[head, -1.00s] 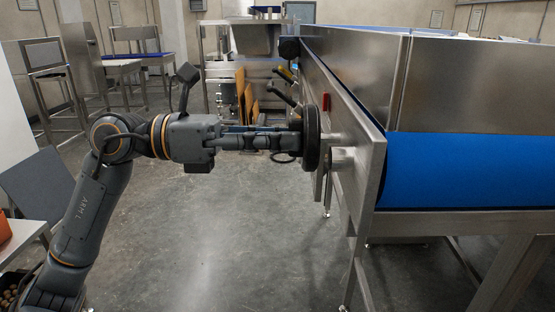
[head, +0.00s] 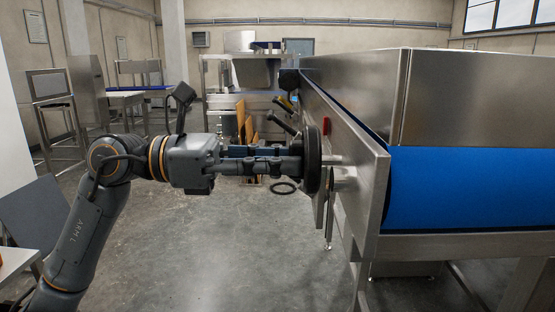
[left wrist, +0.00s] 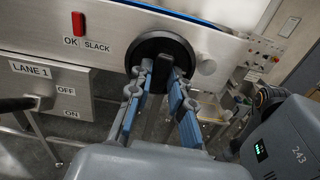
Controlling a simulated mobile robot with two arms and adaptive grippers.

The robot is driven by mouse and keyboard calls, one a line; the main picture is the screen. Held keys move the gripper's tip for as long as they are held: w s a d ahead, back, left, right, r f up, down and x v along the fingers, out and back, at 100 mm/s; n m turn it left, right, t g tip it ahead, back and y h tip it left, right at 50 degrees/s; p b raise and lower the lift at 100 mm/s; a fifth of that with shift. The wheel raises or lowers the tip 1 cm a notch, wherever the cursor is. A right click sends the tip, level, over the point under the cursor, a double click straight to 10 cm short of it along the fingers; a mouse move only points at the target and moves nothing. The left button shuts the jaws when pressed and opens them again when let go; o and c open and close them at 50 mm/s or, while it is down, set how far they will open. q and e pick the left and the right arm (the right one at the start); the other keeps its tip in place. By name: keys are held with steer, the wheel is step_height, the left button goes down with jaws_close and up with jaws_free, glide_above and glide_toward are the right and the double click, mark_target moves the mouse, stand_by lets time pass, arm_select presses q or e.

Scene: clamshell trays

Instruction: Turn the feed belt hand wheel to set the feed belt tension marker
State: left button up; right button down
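The feed belt hand wheel (head: 313,160) is a black disc on the side plate of the feed belt; it also shows in the left wrist view (left wrist: 150,43). My left gripper (head: 300,160) points straight at its face. In the left wrist view my left gripper's blue-padded fingers (left wrist: 164,70) reach the wheel, one on each side of its dark middle piece, and look closed on it. The red tension marker (left wrist: 78,23) sits above the OK and SLACK label (left wrist: 80,44), close to the line between the words. My right gripper is not in view.
The steel feed belt housing (head: 355,85) and blue belt (head: 470,185) fill the right. A LANE 1 plate (left wrist: 45,85) with OFF and ON labels lies left of the wheel in the left wrist view. The floor (head: 200,250) below my left arm is clear.

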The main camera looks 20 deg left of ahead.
arm_select(q)
steer(key=o, duration=0.3)
steer(key=shift+a, duration=0.1)
steer(key=v, duration=1.2)
